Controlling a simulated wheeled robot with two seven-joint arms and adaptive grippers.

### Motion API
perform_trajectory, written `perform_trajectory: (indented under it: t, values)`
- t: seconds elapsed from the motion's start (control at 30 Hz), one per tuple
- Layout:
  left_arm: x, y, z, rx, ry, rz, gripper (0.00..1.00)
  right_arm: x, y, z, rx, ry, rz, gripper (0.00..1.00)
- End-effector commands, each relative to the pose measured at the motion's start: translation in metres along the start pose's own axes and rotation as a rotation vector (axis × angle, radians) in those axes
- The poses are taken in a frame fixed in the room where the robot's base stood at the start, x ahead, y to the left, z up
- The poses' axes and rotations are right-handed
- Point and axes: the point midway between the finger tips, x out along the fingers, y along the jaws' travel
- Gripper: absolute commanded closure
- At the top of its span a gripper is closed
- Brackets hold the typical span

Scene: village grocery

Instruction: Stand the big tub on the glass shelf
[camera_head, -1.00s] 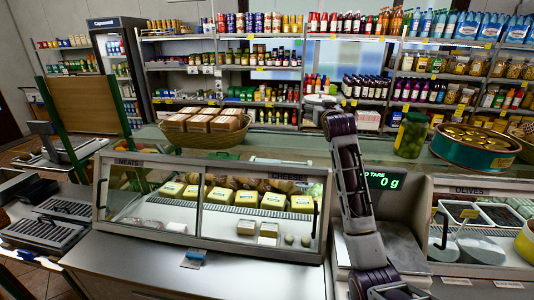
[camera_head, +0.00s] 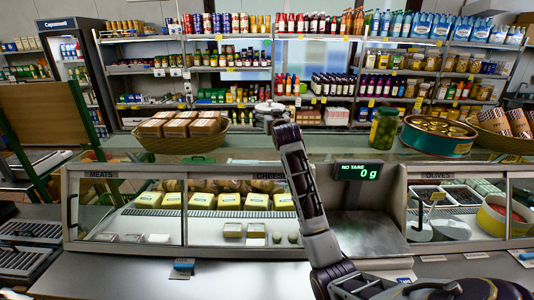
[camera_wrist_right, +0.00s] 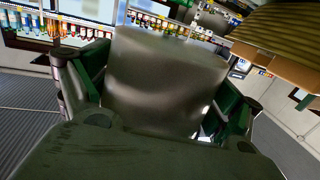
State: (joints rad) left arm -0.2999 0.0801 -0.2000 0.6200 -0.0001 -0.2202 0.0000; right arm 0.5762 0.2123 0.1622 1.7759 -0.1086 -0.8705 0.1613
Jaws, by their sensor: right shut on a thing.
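In the head view my right arm reaches up and away over the counter. Its gripper (camera_head: 271,117) is small at the far end, with the pale top of the tub (camera_head: 268,106) just showing. The glass shelf (camera_head: 290,154) runs along the top of the counter case, below and in front of the held tub. The tub's base is hidden. My left gripper is not in view.
On the glass shelf stand a basket of packages (camera_head: 180,143) at left, a green jar (camera_head: 384,128) and a large round tin (camera_head: 437,142) at right. A scale display (camera_head: 357,171) rises near my arm. Shelf space between basket and jar looks clear.

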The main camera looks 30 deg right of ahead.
Motion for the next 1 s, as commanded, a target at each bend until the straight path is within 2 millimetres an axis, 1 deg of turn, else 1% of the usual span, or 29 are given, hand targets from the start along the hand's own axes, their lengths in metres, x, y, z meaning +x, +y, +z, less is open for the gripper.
perform_trajectory:
  t: [0.23, 0.57, 0.67, 0.77, 1.0]
  values:
    - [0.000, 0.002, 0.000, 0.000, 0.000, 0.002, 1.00, 0.000, 0.002, 0.009, 0.000, 0.001, 0.008, 0.38]
    - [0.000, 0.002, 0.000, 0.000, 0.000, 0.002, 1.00, 0.000, 0.002, 0.009, 0.000, 0.002, 0.009, 0.38]
    - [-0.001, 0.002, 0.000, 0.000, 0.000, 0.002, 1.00, 0.000, 0.002, 0.012, 0.000, 0.001, 0.009, 0.38]
    - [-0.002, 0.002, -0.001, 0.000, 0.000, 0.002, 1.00, 0.001, 0.002, 0.018, -0.001, 0.000, 0.008, 0.38]
    - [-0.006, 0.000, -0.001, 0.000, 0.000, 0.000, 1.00, 0.002, 0.002, 0.049, 0.000, -0.002, 0.008, 0.38]
